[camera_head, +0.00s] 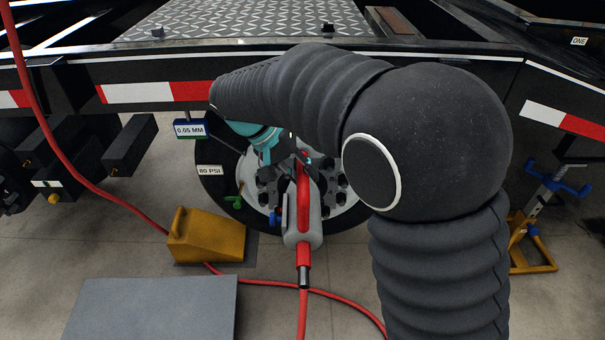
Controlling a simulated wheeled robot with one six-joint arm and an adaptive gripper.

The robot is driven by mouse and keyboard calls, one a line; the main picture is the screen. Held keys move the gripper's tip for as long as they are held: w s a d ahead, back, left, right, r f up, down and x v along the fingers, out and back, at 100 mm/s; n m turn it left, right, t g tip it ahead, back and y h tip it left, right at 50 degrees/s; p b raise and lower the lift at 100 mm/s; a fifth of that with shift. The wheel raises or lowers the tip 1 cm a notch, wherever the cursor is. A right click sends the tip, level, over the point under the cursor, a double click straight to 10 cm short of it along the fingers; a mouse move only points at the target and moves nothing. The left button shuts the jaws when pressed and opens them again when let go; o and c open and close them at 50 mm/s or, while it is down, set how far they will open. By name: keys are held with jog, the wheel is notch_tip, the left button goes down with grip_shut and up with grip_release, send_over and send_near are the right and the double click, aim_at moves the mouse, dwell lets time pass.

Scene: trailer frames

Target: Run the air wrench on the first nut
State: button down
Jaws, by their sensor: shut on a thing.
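The air wrench (303,215) has a red and grey body and hangs handle down in front of the wheel, with a red hose at its lower end. My gripper (290,158) is shut on the air wrench near its top; the fingers are partly hidden by my arm. The wheel (215,188) stands behind it, with a light rim and several dark nuts (341,180) around the hub. The wrench's front end points at the hub, but whether it sits on a nut is hidden. I cannot tell which nut is the first.
A yellow wheel chock (207,237) stands on the floor left of the wheel. A grey flat-topped surface (150,310) is at front left. The red hose (345,298) runs across the floor and up the left side. A yellow jack stand (535,225) is at right, under the trailer frame (120,70).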

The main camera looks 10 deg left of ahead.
aim_at(300, 183)
jog(key=shift+w+a+r+p, duration=0.1)
jog(key=shift+w+a+p, duration=0.15)
jog(key=shift+w, duration=0.7)
jog(key=shift+w+a+p, duration=0.15)
jog(key=shift+w+p, duration=0.15)
jog(key=shift+w, duration=0.6)
dwell(2.6)
jog(key=shift+s, duration=0.2)
jog(key=shift+s+d+b, duration=0.3)
jog(key=shift+s+b, duration=0.1)
jog(key=shift+s, duration=0.75)
jog(key=shift+s+d+b, duration=0.25)
jog(key=shift+s+b, duration=0.1)
jog(key=shift+s, duration=0.85)
jog(key=shift+s+d+b, duration=0.3)
jog(key=shift+s+b, duration=0.1)
jog(key=shift+s, duration=0.75)
